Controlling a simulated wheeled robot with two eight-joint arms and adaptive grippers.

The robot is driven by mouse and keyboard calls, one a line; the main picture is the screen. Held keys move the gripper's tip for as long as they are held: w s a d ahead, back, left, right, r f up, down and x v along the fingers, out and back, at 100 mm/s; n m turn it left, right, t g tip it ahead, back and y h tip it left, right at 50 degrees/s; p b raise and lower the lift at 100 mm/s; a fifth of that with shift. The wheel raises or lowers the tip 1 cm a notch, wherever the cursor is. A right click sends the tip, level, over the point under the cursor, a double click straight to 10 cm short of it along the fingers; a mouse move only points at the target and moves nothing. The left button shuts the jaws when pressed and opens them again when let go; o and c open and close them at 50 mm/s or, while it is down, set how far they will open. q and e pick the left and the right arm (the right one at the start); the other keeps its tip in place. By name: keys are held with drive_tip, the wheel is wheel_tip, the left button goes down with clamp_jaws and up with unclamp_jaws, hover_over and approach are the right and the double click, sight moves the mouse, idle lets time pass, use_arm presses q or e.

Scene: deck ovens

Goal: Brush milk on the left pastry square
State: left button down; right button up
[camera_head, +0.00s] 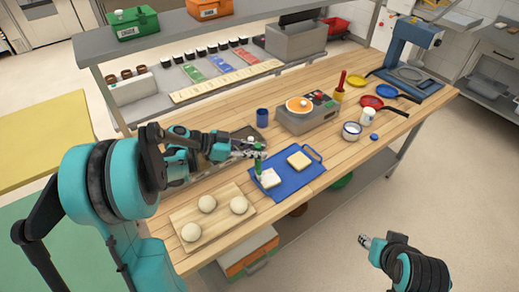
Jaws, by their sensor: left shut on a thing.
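Two pale pastry squares lie on a blue board (288,187): the left pastry square (271,180) and the right pastry square (299,160). My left gripper (255,152) is shut on a green-handled brush (258,168). The brush points down over the left pastry square, close to its upper left edge; I cannot tell whether the bristles touch it. A blue cup (262,117) stands behind the board, and a metal bowl (351,131) stands to the right; I cannot see milk clearly in either. My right gripper (365,241) is off the table's front edge, apart from everything; its jaw opening is unclear.
A wooden board (215,222) with three dough balls lies at the front left of the table. A grey machine (306,117) with an orange-and-white top stands behind the pastry. Red and blue pans (398,91) and a white jar (368,116) are at the right.

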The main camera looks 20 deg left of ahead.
sight(257, 143)
use_arm(q)
wheel_tip(257, 143, up, 7)
drive_tip(key=p, duration=0.5)
idle(0.3)
drive_tip(key=shift+a, duration=0.3)
drive_tip(key=a, duration=0.9)
drive_tip(key=shift+a+b, duration=0.25)
drive_tip(key=shift+b, duration=0.05)
